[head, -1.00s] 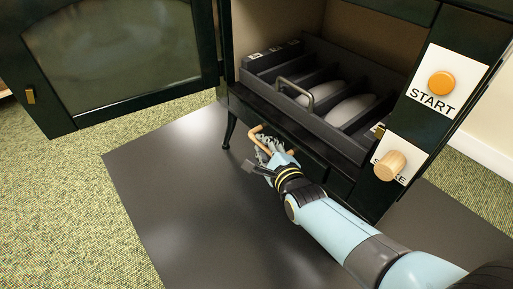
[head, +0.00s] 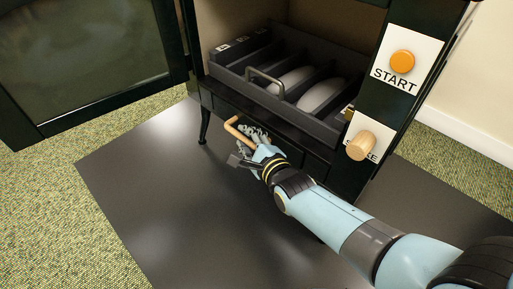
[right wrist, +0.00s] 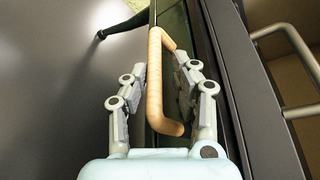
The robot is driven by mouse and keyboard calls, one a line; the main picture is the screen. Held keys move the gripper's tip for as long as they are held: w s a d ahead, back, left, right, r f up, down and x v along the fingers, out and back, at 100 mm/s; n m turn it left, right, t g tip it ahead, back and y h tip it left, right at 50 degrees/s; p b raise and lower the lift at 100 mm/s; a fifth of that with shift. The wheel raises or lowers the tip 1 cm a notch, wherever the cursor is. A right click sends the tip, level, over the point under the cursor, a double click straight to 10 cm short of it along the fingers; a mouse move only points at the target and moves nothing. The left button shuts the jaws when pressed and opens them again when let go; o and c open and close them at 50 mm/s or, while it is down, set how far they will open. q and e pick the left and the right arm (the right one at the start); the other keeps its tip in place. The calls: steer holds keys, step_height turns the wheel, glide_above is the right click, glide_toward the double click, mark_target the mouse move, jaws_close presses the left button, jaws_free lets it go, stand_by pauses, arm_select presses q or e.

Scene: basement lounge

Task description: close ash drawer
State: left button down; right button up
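The ash drawer (head: 281,133) is the low dark front of the stove, under the slotted tray. Its tan bar handle (head: 233,127) sticks out at the front; how far the drawer stands out is hard to tell. My right gripper (head: 252,142) is at the handle and hides its right part. In the right wrist view the handle (right wrist: 155,85) stands between the spread fingers of my right gripper (right wrist: 157,90). The fingers look open, with a gap on the left side of the handle. My left gripper is not in view.
The stove door (head: 85,60) hangs open at the left. The slotted tray (head: 235,72) with a metal handle sits above the drawer. A START button (head: 402,61) and a wooden knob (head: 361,145) are at the right. The dark floor plate (head: 150,190) is clear.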

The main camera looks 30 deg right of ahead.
steer(key=v, duration=0.9)
steer(key=shift+s+r, duration=0.25)
steer(key=shift+s, duration=0.1)
steer(key=shift+a, duration=0.1)
